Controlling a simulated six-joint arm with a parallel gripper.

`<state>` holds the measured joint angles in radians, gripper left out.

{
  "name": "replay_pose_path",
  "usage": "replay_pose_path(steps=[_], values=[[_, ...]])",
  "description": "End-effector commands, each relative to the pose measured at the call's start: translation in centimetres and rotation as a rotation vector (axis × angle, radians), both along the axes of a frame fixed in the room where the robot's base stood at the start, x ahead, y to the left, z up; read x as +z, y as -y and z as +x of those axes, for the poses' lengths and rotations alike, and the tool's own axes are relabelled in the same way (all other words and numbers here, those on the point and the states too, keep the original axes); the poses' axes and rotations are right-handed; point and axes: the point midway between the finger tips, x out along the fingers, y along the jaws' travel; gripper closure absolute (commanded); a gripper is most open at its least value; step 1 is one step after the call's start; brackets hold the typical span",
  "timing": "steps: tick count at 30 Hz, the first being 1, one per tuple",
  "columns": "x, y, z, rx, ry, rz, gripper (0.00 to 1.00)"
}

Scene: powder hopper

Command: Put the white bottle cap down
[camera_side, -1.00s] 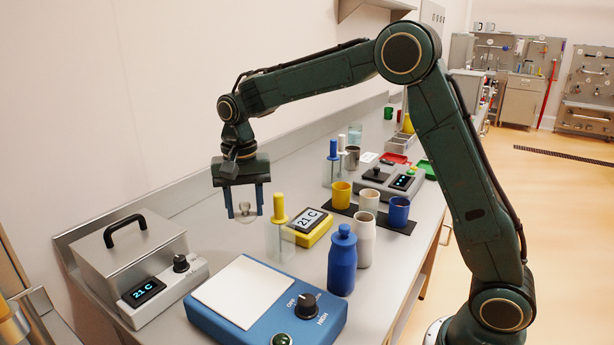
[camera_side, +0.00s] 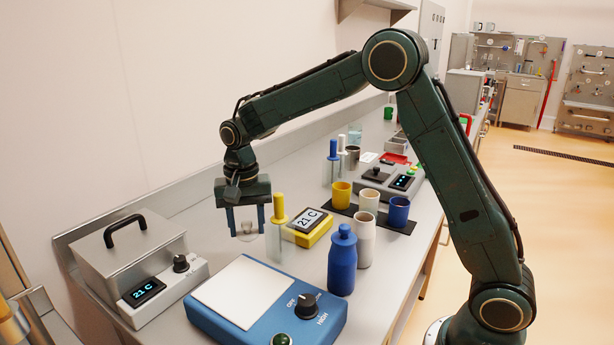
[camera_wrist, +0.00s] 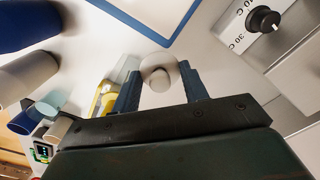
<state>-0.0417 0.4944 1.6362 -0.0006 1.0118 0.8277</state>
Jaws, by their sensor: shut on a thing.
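My gripper (camera_side: 246,224) is shut on the white bottle cap (camera_wrist: 160,76), a pale round piece between the two blue fingers in the wrist view. In the side view the cap is small and pale, and I cannot make out its details. My gripper points down and holds the cap above the bench (camera_side: 205,225). A faint round outline shows on the bench below it. The white bottle (camera_side: 365,243) stands upright to the right, beside the blue bottle (camera_side: 342,262).
A yellow-handled clear cylinder (camera_side: 279,228) stands close to the right of my gripper. The yellow display unit (camera_side: 307,228) is beyond it. A blue hotplate (camera_side: 265,300) is in front. A steel bath (camera_side: 130,262) is at left.

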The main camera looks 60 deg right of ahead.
Motion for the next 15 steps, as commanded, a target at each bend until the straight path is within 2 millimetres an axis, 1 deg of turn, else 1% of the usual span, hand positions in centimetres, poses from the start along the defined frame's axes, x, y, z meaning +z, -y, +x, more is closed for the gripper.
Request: replay_pose_path(steps=[15], values=[[-1.02,0.00,-0.03,0.000,-0.001,0.000,0.78]])
